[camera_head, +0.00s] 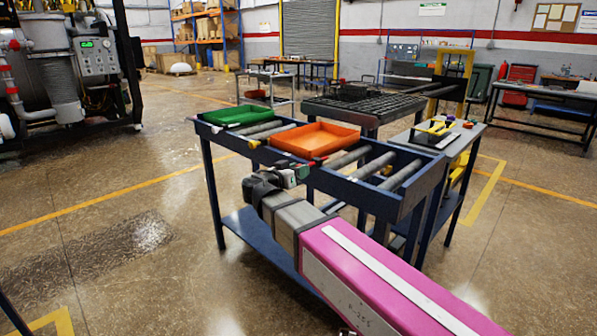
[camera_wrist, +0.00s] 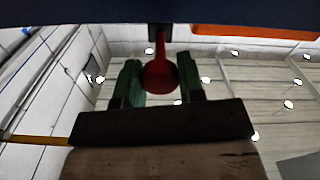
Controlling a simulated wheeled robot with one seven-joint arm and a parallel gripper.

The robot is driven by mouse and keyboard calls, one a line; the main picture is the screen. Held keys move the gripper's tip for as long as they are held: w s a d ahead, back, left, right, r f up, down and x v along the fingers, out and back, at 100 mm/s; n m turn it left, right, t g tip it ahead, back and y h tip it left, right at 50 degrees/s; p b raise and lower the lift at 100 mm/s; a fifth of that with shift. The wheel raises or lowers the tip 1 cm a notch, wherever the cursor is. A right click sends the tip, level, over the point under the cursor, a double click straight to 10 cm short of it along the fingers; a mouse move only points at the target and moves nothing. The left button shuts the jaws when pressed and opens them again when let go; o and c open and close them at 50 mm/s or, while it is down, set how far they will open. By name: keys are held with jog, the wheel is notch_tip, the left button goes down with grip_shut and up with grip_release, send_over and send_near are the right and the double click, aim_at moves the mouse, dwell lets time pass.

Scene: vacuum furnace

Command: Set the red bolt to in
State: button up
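The red bolt (camera_wrist: 160,77) shows in the wrist view as a round red knob on a red stem. The stem runs up to the dark blue frame edge. In the head view my gripper (camera_head: 300,172) is at the near side rail of the blue roller table (camera_head: 372,196). A little red (camera_head: 318,160) shows just beside the fingertips there; most of the bolt is hidden, and I cannot tell its setting.
An orange tray (camera_head: 316,140) and a green tray (camera_head: 238,115) lie on the table's rollers. A dark grid rack (camera_head: 365,104) stands behind. A side table (camera_head: 458,140) with small yellow items is at the right. The floor at the left is clear.

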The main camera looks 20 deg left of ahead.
grip_shut()
jog(key=shift+x, duration=1.85)
jog(key=o, duration=0.7)
grip_release()
jog(key=shift+w, duration=0.1)
jog(key=shift+c, duration=0.2)
jog(key=v, duration=1.1)
